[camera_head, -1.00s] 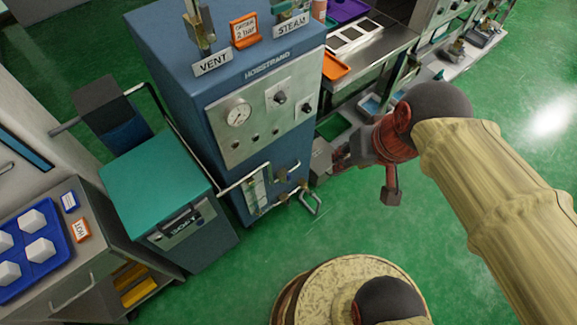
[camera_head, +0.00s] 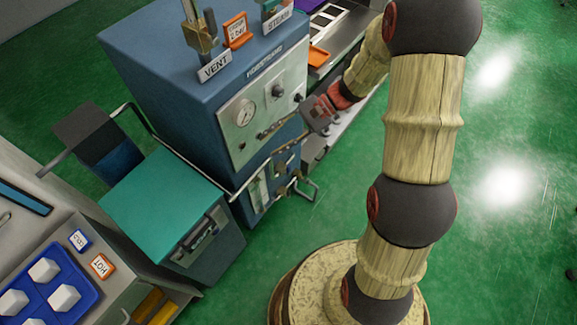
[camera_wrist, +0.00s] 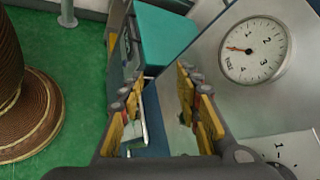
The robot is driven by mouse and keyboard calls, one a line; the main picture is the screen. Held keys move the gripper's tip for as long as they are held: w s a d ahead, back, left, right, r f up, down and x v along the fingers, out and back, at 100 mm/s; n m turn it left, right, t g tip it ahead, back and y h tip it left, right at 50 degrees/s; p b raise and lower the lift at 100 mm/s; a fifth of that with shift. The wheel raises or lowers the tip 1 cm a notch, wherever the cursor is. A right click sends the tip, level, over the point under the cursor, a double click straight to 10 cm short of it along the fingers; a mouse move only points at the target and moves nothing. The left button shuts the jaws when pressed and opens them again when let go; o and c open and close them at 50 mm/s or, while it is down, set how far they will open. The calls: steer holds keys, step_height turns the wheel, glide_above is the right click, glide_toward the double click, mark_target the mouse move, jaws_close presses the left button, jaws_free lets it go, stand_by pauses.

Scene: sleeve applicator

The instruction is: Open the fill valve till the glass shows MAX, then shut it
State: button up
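The blue boiler cabinet (camera_head: 170,90) has a narrow upright sight glass (camera_head: 258,190) low on its front, with pipes and small valve fittings (camera_head: 283,165) beside it. The level and any MAX mark are too small to read. I cannot tell which fitting is the fill valve, or its setting. My gripper (camera_head: 269,144) is in front of the cabinet, above the fittings and below the dial. In the wrist view my gripper (camera_wrist: 158,88) has its yellow-padded fingers apart, with nothing held between them. Part of the pipework is hidden behind the gripper.
A round pressure gauge (camera_head: 243,113) and knobs sit on the panel; the gauge also shows in the wrist view (camera_wrist: 253,50). VENT (camera_head: 215,67) and STEAM (camera_head: 278,22) valves stand on top. A teal-lidded box (camera_head: 160,205) stands left. Green floor on the right is clear.

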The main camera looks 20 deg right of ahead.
steer(key=w+d+f+m+t+y, duration=0.35)
steer(key=w+f+m, duration=0.2)
steer(key=f, duration=0.45)
steer(key=m+t+h+p, duration=0.1)
steer(key=m+t+h, duration=0.4)
steer(key=m+t, duration=0.75)
glide_toward(290, 167)
steer(key=x, duration=0.3)
steer(key=shift+m+g, duration=0.4)
steer(key=shift+r+b+x, duration=0.15)
steer(key=shift+b+x, duration=0.25)
steer(key=shift+x, duration=1.5)
steer(key=shift+r+b+x, duration=0.1)
steer(key=shift+b+x, duration=0.3)
steer(key=shift+x, duration=1.5)
steer(key=c, duration=0.3)
jaws_close()
